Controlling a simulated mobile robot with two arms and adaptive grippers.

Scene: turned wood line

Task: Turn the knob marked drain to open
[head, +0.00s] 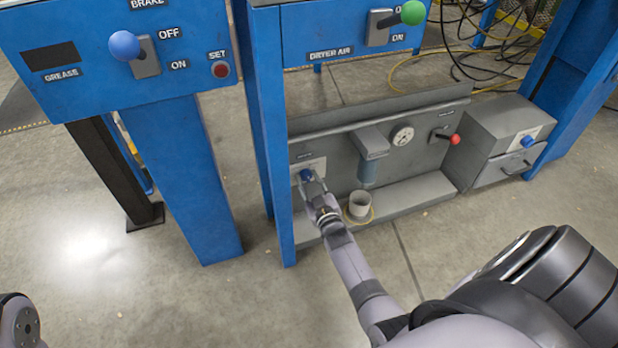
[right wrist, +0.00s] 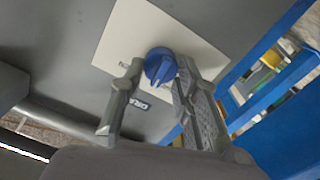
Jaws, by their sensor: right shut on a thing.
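The blue knob (head: 306,175) sits on a pale plate at the left end of a low grey panel. In the right wrist view the knob (right wrist: 159,66) is round with a raised ridge, on a white plate (right wrist: 128,38). My right gripper (head: 311,185) reaches down to the knob. In the right wrist view its two fingers (right wrist: 160,78) stand on either side of the knob, shut on it. Which mark the knob points to cannot be read. My left gripper is not in view.
A blue post (head: 264,120) stands just left of the panel. Blue control boxes (head: 110,45) hang above.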

